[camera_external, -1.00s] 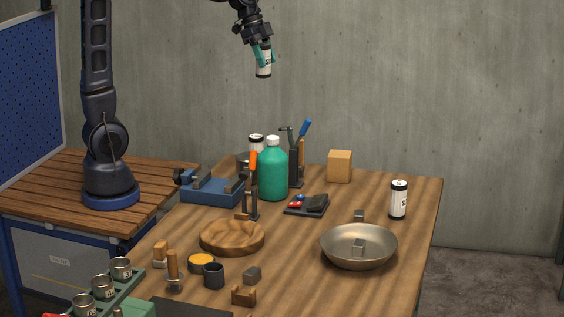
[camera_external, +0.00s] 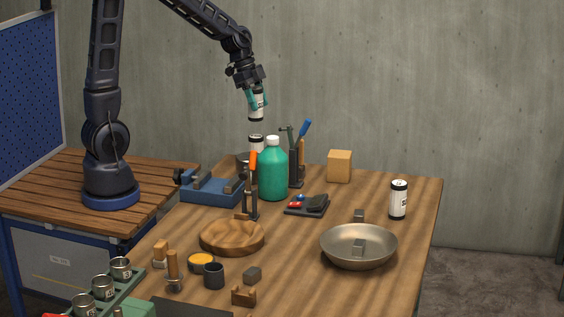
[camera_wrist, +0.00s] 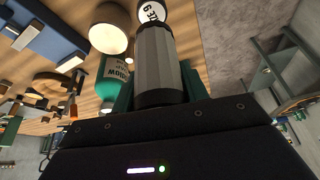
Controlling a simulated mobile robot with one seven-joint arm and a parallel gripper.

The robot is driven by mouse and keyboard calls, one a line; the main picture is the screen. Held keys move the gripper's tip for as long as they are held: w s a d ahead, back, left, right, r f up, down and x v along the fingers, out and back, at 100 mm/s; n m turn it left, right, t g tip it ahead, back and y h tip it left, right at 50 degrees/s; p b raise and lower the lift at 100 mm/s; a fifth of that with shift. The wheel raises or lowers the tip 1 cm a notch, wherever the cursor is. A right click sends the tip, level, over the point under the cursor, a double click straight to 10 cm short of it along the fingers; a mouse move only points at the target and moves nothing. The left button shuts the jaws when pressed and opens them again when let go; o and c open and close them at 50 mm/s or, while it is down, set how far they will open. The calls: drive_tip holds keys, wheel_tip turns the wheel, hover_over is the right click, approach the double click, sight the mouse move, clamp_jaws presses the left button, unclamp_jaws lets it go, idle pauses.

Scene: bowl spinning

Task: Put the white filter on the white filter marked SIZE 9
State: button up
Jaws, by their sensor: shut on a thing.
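My gripper (camera_external: 257,97) is shut on a white filter (camera_external: 256,112) with dark ends and holds it roughly upright in the air. In the wrist view this held filter (camera_wrist: 160,62) looks grey between the teal fingers. Another white filter with a dark rim (camera_external: 256,141) stands below it, behind the green bottle, its lower part hidden. In the wrist view its white top (camera_wrist: 151,12), with the end of a marking reading "E 9", shows just past the held filter, which covers part of it. In the external view a small gap separates the two filters.
The green bottle (camera_external: 273,175) with a white cap stands close in front of the lower filter. A blue vise (camera_external: 212,191), an orange-handled tool (camera_external: 252,170) and a tool holder (camera_external: 296,170) are nearby. Another white filter (camera_external: 398,202) stands at the right, behind a metal bowl (camera_external: 345,257).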

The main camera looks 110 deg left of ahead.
sight(260, 120)
drive_tip(key=shift+f, duration=2.65)
drive_tip(key=shift+f, duration=0.1)
drive_tip(key=o, duration=1)
drive_tip(key=v, duration=1.2)
drive_tip(key=s+d+r, duration=0.1)
drive_tip(key=d+r, duration=0.1)
drive_tip(key=d, duration=0.8)
drive_tip(key=s+d+r, duration=0.1)
drive_tip(key=d+r, duration=0.2)
drive_tip(key=d, duration=0.6)
drive_tip(key=shift+s+d+r+n+y, duration=0.15)
drive_tip(key=shift+s+d+n, duration=0.3)
drive_tip(key=shift+s+d, duration=1.35)
drive_tip(key=shift+s+d+r+n+y, duration=0.15)
drive_tip(key=shift+s+d+n, duration=0.25)
drive_tip(key=shift+s+d, duration=1.45)
drive_tip(key=shift+s+d+r+n+y, duration=0.15)
drive_tip(key=shift+s+d+n, duration=0.3)
drive_tip(key=shift+s+d, duration=1.35)
